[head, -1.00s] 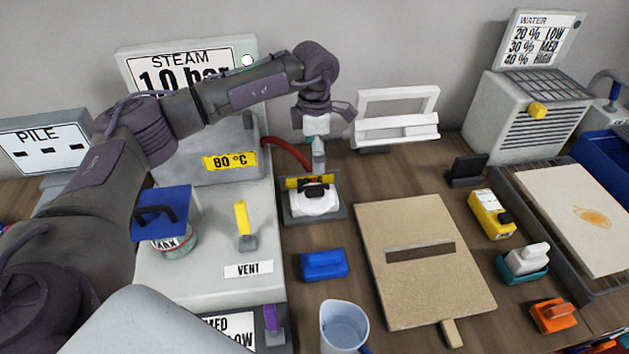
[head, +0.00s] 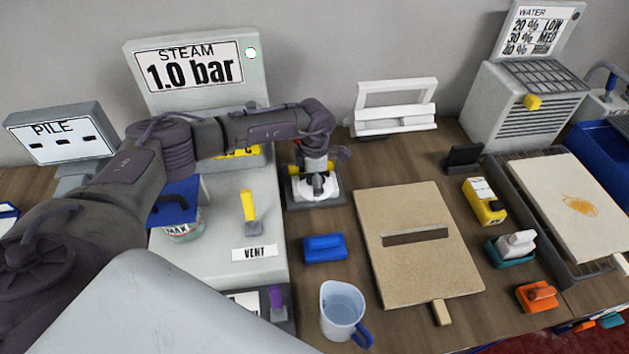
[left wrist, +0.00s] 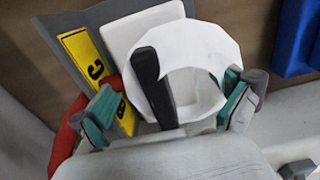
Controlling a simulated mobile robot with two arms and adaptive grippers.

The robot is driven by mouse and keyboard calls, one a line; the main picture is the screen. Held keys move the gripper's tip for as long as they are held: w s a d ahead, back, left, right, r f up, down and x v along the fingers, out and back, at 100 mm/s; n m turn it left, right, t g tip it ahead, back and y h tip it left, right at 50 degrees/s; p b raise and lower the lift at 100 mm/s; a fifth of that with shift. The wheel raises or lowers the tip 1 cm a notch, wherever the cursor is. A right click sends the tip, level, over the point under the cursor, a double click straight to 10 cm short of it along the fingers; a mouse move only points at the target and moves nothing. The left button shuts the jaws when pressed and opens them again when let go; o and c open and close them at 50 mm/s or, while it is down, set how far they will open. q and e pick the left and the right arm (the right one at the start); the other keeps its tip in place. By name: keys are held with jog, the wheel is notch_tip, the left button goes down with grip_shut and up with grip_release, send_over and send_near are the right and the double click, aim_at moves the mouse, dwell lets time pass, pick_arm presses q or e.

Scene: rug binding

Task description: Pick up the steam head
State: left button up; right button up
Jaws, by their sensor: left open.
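The steam head (head: 327,190) is a white body with a black handle, seated on a grey stand (head: 335,202) beside the steam unit. My left gripper (head: 317,176) is lowered over it and partly covers it in the head view. In the left wrist view the white steam head (left wrist: 205,55) and its black handle (left wrist: 150,75) fill the middle. My left gripper (left wrist: 170,103) is open there, with one teal-padded finger on each side of the handle. Whether a finger touches the head cannot be told. My right gripper is not in view.
A steam unit (head: 215,195) with a 1.0 bar sign stands left of the stand. A blue block (head: 325,248), a water jug (head: 342,305) and a tan board (head: 415,270) lie in front and to the right. A red hose (left wrist: 65,140) runs beside the gripper.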

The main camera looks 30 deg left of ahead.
pick_arm(q)
jog(key=shift+f, duration=0.25)
jog(key=c, duration=1.5)
jog(key=shift+w+r, duration=0.1)
jog(key=shift+c, duration=0.9)
jog(key=shift+r+b, duration=0.4)
jog(key=shift+r, duration=0.15)
notch_tip(320, 180, up, 2)
jog(key=shift+w+r+b, duration=0.1)
jog(key=shift+r+b, duration=0.05)
jog(key=shift+b, duration=0.45)
jog(key=w+d+r+b, duration=0.3)
jog(key=d+r, duration=0.4)
jog(key=d, duration=0.4)
jog(key=shift+w+r+b, duration=0.15)
jog(key=shift+r+b, duration=0.15)
jog(key=shift+b, duration=0.45)
jog(key=shift+d, duration=0.1)
